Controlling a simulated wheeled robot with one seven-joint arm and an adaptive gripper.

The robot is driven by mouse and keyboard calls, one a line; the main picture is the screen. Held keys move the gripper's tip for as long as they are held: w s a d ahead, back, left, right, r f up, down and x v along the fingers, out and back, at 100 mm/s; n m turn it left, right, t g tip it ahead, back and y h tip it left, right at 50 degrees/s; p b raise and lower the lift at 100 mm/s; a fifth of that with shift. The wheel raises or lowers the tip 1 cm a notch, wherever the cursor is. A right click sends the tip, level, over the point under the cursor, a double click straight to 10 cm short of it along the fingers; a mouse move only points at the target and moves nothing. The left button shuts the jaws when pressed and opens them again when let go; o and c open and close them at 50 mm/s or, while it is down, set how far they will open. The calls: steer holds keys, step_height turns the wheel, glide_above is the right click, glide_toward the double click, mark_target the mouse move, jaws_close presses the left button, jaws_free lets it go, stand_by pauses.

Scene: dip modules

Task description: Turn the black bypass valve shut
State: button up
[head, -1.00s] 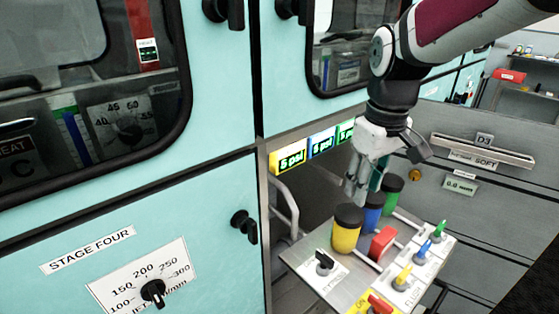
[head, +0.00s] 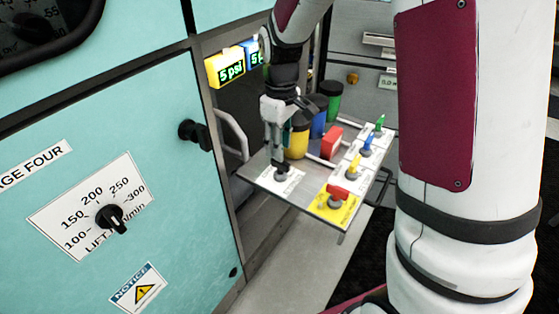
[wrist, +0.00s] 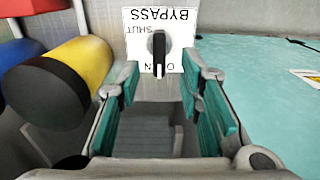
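The black bypass valve (wrist: 159,52) shows in the wrist view on a white label plate (wrist: 135,22) reading BYPASS, SHUT and a partly covered OPEN, upside down. Its handle lies along the picture's vertical, its lower end over the OPEN word. My gripper (wrist: 160,88) is open, its teal-padded fingers apart with nothing between them. The valve appears just beyond the fingertips, between them in the picture. In the head view my gripper (head: 279,158) points down over the bypass label (head: 290,181) at the panel's near left corner, largely hiding the valve.
A yellow cylinder with a black cap (wrist: 88,60) stands close beside my gripper. Blue (head: 319,122) and green (head: 331,100) cylinders, a red block (head: 332,143) and several coloured valves share the grey panel (head: 309,200). A teal cabinet (head: 90,150) stands to the left.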

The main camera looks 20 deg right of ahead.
mark_target(280, 169)
step_height(280, 169, down, 5)
steer(key=shift+f+b, duration=0.1)
steer(key=shift+b, duration=0.4)
jaws_close()
